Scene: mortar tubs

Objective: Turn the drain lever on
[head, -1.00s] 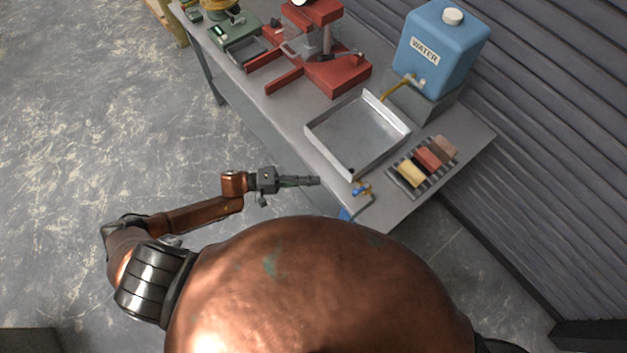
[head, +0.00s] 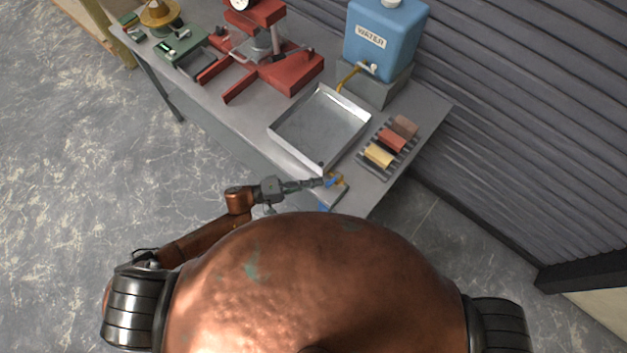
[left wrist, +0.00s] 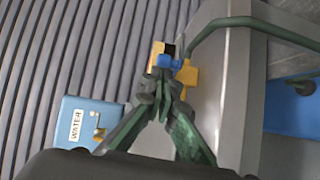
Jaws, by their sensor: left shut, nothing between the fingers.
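The drain lever (head: 331,182) is a small blue handle on a brass valve (head: 340,178) at the front corner of the metal tray. My left gripper (head: 320,183) is shut and empty, with its fingertips right at the lever. In the left wrist view the blue lever (left wrist: 168,61) shows just beyond the closed fingertips (left wrist: 162,80), with the brass valve (left wrist: 187,74) beside and behind them. I cannot tell whether the fingertips touch the lever. My right gripper is not in view.
The shallow metal tray (head: 283,139) sits on the grey bench (head: 236,128). A rack with coloured blocks (head: 391,140) stands right of it. A blue water tank (head: 385,40) and a red press (head: 290,75) stand farther back. A blue object (left wrist: 295,108) shows below the bench edge.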

